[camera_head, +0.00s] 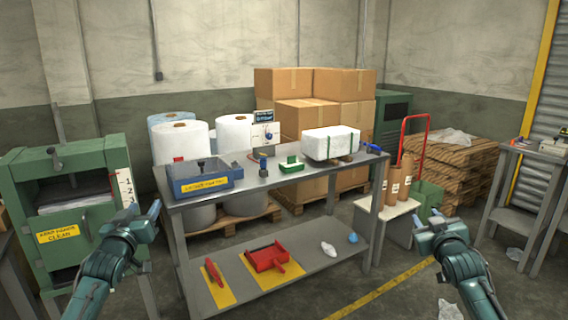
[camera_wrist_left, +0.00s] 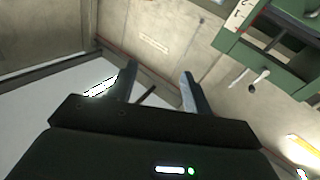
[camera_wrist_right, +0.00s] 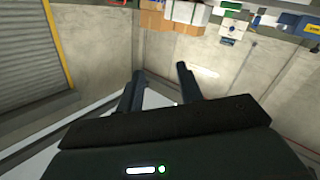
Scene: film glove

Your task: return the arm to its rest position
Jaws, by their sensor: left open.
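My left gripper (camera_head: 121,213) is raised at the left of the head view, in front of the green cabinet. Its two fingers stand apart and it is empty; the left wrist view also shows the gap between the fingers (camera_wrist_left: 158,78). My right gripper (camera_head: 426,217) is raised at the right, to the right of the metal worktable. Its fingers are apart with nothing between them in the right wrist view (camera_wrist_right: 160,72). Neither gripper appears to touch anything.
The metal worktable (camera_head: 225,200) stands between my arms, with a blue box (camera_head: 205,178), a green-and-white item (camera_head: 291,166) and a wrapped white block (camera_head: 330,143) on top. A red dustpan (camera_head: 269,258) lies on its lower shelf. The green cabinet (camera_head: 98,160) stands left.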

